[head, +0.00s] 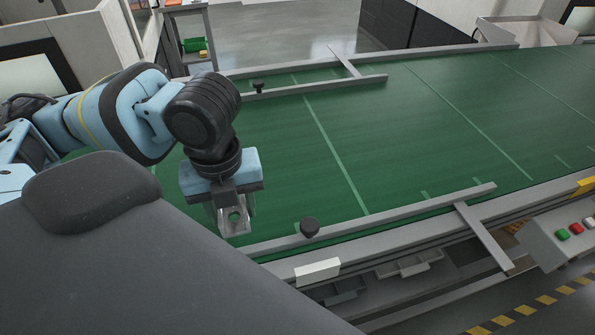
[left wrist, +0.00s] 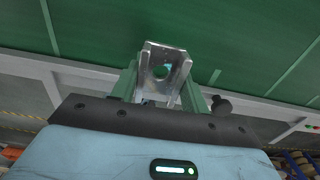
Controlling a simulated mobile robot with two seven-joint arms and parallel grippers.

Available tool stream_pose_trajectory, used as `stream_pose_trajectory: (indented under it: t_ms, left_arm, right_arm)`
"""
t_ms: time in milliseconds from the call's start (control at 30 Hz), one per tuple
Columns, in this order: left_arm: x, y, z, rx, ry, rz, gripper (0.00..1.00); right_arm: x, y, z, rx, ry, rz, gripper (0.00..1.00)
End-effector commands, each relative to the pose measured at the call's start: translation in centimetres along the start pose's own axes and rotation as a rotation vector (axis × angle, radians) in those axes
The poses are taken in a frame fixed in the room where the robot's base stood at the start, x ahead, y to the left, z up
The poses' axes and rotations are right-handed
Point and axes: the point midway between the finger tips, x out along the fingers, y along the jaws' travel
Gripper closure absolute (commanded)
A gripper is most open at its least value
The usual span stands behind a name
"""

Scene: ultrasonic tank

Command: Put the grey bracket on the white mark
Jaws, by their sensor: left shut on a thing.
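My left gripper (head: 230,205) points down over the near edge of the green belt (head: 420,130). It is shut on the grey bracket (head: 236,221), a metal piece with a round hole. In the left wrist view the bracket (left wrist: 165,72) sits between the fingers of the left gripper (left wrist: 161,88), with green belt behind it. Whether it touches the belt cannot be told. Pale lines cross the belt, and a white plate (head: 317,270) is on the near side of the conveyor frame. Which of these is the white mark is unclear. My right gripper is not in view.
A black knob (head: 309,227) stands on the near guide rail (head: 400,212), just right of the bracket. A far guide rail (head: 320,86) has another knob (head: 258,86). A button box (head: 570,235) is at the right. The middle of the belt is clear.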

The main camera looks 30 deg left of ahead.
Motion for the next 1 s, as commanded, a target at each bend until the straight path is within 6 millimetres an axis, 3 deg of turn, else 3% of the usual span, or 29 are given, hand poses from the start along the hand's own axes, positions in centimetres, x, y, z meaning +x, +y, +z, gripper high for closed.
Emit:
stream_pose_trajectory:
  t_ms: [33,100,500,1000]
  left_arm:
    - [1.1,-0.6,0.3,0.002,0.007,0.005,0.81]
    - [0.6,-2.2,1.1,0.000,0.004,-0.001,0.81]
    - [1.1,-9.8,5.2,-0.001,0.000,-0.002,0.81]
    - [1.2,-12.2,6.5,-0.001,-0.002,-0.003,0.81]
  right_arm:
    - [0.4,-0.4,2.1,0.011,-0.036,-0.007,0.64]
    - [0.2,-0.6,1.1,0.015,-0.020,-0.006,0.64]
    - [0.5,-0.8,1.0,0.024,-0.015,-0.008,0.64]
    - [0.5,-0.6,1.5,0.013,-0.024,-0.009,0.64]
